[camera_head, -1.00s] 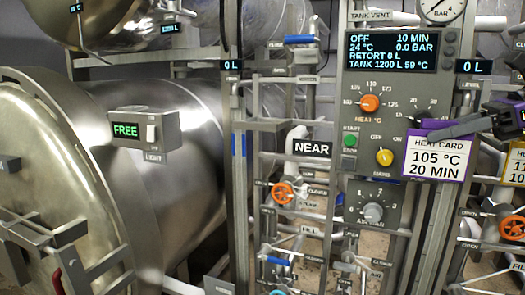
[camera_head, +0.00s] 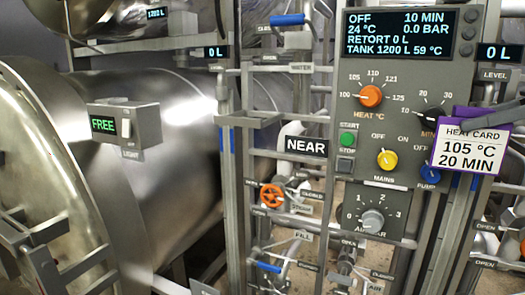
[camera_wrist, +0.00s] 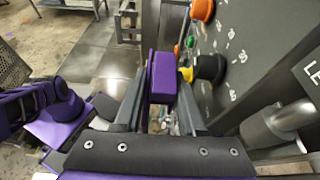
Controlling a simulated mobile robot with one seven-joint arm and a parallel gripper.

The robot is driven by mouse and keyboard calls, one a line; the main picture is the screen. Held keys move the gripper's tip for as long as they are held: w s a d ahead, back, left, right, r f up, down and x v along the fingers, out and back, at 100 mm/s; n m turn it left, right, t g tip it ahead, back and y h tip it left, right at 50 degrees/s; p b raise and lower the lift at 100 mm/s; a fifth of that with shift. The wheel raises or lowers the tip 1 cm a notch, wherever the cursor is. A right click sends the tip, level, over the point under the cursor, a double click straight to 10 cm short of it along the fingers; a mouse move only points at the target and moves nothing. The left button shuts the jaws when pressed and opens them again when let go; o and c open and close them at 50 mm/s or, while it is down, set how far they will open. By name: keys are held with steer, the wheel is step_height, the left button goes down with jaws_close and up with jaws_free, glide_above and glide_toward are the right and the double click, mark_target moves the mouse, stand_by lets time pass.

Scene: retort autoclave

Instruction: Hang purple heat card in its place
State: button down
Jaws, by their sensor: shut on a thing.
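The purple heat card (camera_head: 467,157) has a white face reading "HEAT CARD 105 °C 20 MIN". It is held upright in front of the right edge of the grey control panel (camera_head: 395,205). In the wrist view the purple card body (camera_wrist: 162,75) shows nearly edge-on between the two fingers. My gripper (camera_wrist: 160,95) is shut on it, with the panel knobs close to its right. I cannot make out the card's hanging place.
The panel carries an orange heat knob (camera_head: 370,96), a yellow mains knob (camera_head: 387,160) and a blue pump knob (camera_head: 430,174). A "NEAR" sign (camera_head: 306,146) and valve pipework stand left of it. The big steel retort (camera_head: 150,140) fills the left.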

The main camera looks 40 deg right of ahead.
steer(key=shift+w, duration=0.1)
stand_by(0.3)
steer(key=w+a, duration=0.5)
steer(key=w, duration=0.8)
steer(key=w+a, duration=0.5)
steer(key=w, duration=0.8)
steer(key=w+a, duration=0.6)
steer(key=w, duration=0.7)
steer(key=shift+w, duration=0.3)
steer(key=shift+w+a, duration=0.3)
steer(key=shift+w, duration=0.3)
steer(key=shift+w+a, duration=0.25)
steer(key=shift+w, duration=0.3)
step_height(320, 180, down, 2)
steer(key=shift+s+d+f+b, duration=0.1)
steer(key=shift+f+b, duration=0.15)
steer(key=shift+b, duration=0.8)
steer(key=shift+s+f+b, duration=0.1)
steer(key=shift+f+b, duration=0.2)
steer(key=shift+f, duration=0.1)
steer(key=shift+r, duration=0.1)
